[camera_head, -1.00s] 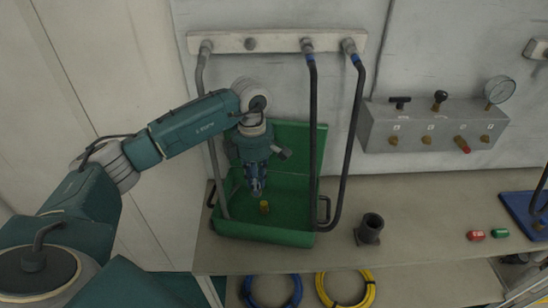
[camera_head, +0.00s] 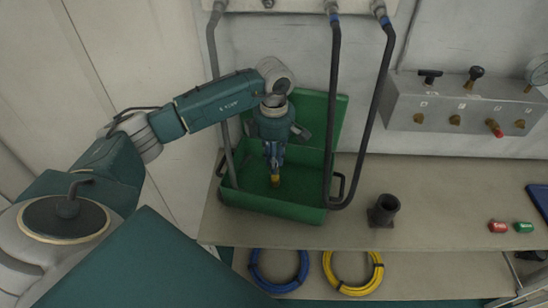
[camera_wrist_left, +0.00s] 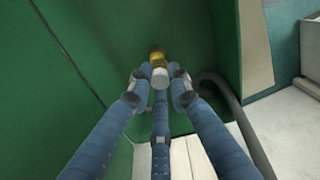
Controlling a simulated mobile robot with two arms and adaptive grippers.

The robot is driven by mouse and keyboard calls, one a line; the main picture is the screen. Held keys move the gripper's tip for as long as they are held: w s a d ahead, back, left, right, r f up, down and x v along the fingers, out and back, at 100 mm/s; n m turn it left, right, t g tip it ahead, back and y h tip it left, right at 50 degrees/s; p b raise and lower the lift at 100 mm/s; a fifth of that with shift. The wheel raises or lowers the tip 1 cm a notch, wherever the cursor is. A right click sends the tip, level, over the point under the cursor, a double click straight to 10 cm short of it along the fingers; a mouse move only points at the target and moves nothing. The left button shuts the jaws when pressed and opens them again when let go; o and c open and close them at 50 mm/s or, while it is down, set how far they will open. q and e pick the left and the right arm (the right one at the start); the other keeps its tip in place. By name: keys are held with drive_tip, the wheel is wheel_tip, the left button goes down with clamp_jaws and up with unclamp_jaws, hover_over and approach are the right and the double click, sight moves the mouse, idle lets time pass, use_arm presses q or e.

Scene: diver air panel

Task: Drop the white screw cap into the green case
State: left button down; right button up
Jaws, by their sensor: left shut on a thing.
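The green case (camera_head: 240,202) stands open on the bench, its lid raised against the wall. My left gripper (camera_head: 274,172) points down inside it, fingers close together. In the left wrist view a small pale round piece, which I take for the white screw cap (camera_wrist_left: 160,76), sits between the fingertips of the left gripper (camera_wrist_left: 158,92). A yellow piece (camera_wrist_left: 157,57) shows just beyond it. I cannot tell whether cap and yellow piece touch. My right gripper is not in view.
Black hoses (camera_head: 333,110) hang in front of the case from the wall rail. A dark pipe fitting (camera_head: 384,209) stands to its right. Red (camera_head: 497,226) and green (camera_head: 523,227) pieces lie farther right. A grey valve panel (camera_head: 450,105) is on the wall.

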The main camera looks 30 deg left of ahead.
use_arm(q)
drive_tip(key=c, duration=2)
unclamp_jaws()
drive_tip(key=o, duration=0.5)
drive_tip(key=shift+c, duration=0.2)
drive_tip(key=shift+r, duration=0.5)
wheel_tip(320, 180, up, 11)
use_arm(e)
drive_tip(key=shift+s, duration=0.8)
